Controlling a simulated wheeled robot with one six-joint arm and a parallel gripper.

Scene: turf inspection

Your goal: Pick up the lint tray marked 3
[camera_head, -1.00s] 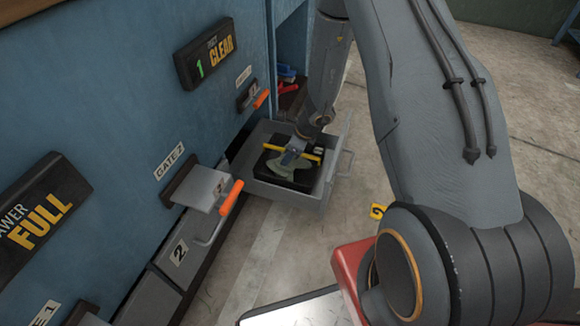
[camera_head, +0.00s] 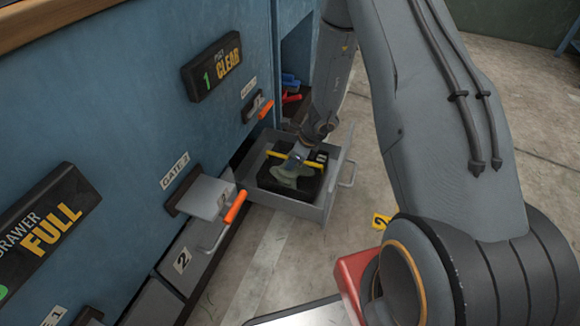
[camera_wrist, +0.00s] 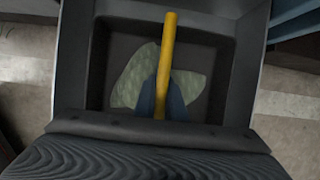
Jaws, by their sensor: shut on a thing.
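The lint tray (camera_head: 268,178) is a dark square tray with a yellow bar handle (camera_head: 281,157) across it and a pale green-grey patch of lint (camera_head: 287,180) inside. It sits in an open grey drawer (camera_head: 303,209). I cannot read a 3 on the tray. My gripper (camera_head: 296,162) reaches down into the drawer and is shut on the yellow handle. In the wrist view the fingers (camera_wrist: 162,102) close on the near part of the yellow handle (camera_wrist: 168,50), with the lint (camera_wrist: 135,80) below it.
A blue cabinet wall with orange-handled gates (camera_head: 235,206) stands at the left. A drawer front marked 2 (camera_head: 182,260) lies nearer along it. Signs read CLEAR (camera_head: 213,66) and DRAWER FULL (camera_head: 40,232). Red and blue items (camera_head: 291,90) lie in a recess. Concrete floor is clear at right.

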